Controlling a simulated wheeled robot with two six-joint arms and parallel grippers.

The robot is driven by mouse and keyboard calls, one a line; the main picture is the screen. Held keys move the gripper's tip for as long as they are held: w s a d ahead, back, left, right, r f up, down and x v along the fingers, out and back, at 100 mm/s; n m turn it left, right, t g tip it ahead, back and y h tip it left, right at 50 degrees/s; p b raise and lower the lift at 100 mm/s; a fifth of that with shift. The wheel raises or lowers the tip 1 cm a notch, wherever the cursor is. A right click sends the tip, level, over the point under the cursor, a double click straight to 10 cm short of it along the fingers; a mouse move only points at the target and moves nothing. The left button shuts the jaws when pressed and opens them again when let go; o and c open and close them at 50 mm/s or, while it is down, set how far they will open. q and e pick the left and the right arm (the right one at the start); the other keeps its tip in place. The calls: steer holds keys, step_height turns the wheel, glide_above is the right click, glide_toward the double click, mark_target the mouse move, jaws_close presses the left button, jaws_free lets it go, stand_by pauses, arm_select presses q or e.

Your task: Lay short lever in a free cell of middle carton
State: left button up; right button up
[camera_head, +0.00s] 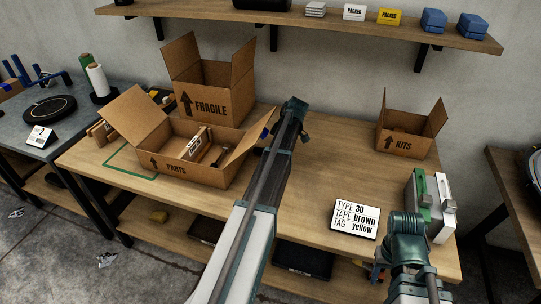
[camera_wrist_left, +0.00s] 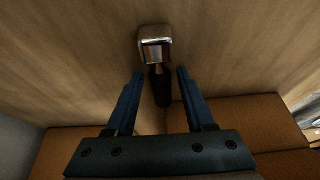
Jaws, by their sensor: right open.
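A short lever with a chrome head and black grip (camera_wrist_left: 156,48) lies on the wooden bench in the left wrist view. My left gripper (camera_wrist_left: 160,73) is open over it, a finger on each side with gaps showing. My right gripper (camera_head: 408,226) is open near the bench's front right.
The PARTS carton holds several pieces behind raised flaps. A white card (camera_head: 354,219) and a green-and-grey device (camera_head: 431,205) stand at the right of the bench. A shelf (camera_head: 330,28) runs above.

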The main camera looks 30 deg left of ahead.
arm_select(q)
jaws_close()
stand_by(0.3)
steer(key=shift+w+d+r+p, duration=0.1)
steer(key=shift+d+r+p, duration=0.2)
steer(key=shift+r+p, duration=0.1)
step_height(320, 180, up, 7)
steer(key=p, duration=0.6)
steer(key=shift+d+f+p, duration=0.1)
steer(key=shift+f+p, duration=0.1)
steer(key=shift+p, duration=0.15)
steer(key=w+d, duration=0.2)
steer(key=d, duration=0.7)
steer(key=w+d, duration=0.2)
steer(key=d, duration=0.7)
steer(key=shift+w+d+f, duration=0.15)
steer(key=shift+w+d, duration=0.1)
steer(key=shift+d, duration=0.1)
